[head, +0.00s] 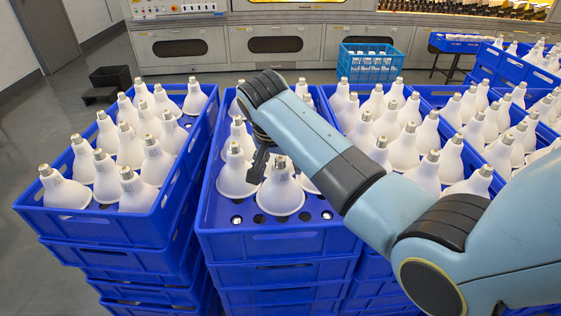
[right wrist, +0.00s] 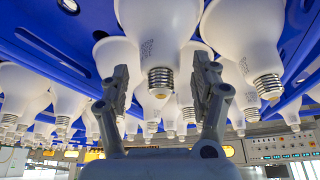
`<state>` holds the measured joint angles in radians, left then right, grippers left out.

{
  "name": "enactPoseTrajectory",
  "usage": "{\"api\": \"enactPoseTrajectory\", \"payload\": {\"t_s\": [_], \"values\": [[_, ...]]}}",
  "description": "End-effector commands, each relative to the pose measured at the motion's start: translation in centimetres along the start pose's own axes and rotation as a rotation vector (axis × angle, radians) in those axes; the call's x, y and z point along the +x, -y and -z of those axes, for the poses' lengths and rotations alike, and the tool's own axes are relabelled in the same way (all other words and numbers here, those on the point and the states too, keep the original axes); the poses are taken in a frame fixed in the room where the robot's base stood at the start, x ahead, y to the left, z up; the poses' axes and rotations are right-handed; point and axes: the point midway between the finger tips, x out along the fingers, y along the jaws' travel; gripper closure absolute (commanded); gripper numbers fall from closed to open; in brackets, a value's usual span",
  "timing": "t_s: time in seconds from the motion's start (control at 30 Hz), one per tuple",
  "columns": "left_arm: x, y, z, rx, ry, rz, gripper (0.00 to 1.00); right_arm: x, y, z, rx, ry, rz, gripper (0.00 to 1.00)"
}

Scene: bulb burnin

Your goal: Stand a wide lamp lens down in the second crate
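The second crate (head: 215,238) is the blue one in the middle left of the head view. It holds several white wide lamps standing lens down, screw caps up. One lamp (head: 280,192) stands near its front, and another (head: 236,178) stands to its left. Dark holes show bare in its front floor. My right gripper (head: 259,163) is over this crate, among the caps, partly hidden by my arm. In the right wrist view, which looks upside down, its two fingers (right wrist: 163,95) are spread apart, with a lamp's screw cap (right wrist: 160,82) seen between them, not gripped. My left gripper is out of view.
A light blue crate (head: 370,76) stands at the back, before grey cabinets (head: 275,48). Floor is open at the left.

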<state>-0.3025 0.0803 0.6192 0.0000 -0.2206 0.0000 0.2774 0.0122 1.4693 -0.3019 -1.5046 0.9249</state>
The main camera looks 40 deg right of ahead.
Motion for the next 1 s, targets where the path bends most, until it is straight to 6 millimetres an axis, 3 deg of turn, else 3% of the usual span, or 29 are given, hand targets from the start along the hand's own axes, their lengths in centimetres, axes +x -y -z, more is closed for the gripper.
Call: {"api": "enactPoseTrajectory", "payload": {"t_s": [0.3, 0.7, 1.0], "values": [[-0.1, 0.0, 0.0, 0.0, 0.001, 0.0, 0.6, -0.8, 0.1, 0.1, 0.001, -0.001, 0.001, 0.36], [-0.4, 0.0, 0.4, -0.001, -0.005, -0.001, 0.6, -9.1, 0.1, 0.1, 0.001, -0.001, 0.003, 0.36], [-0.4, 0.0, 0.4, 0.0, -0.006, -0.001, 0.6, -12.1, 0.0, 0.1, 0.001, 0.0, 0.0, 0.36]]}}
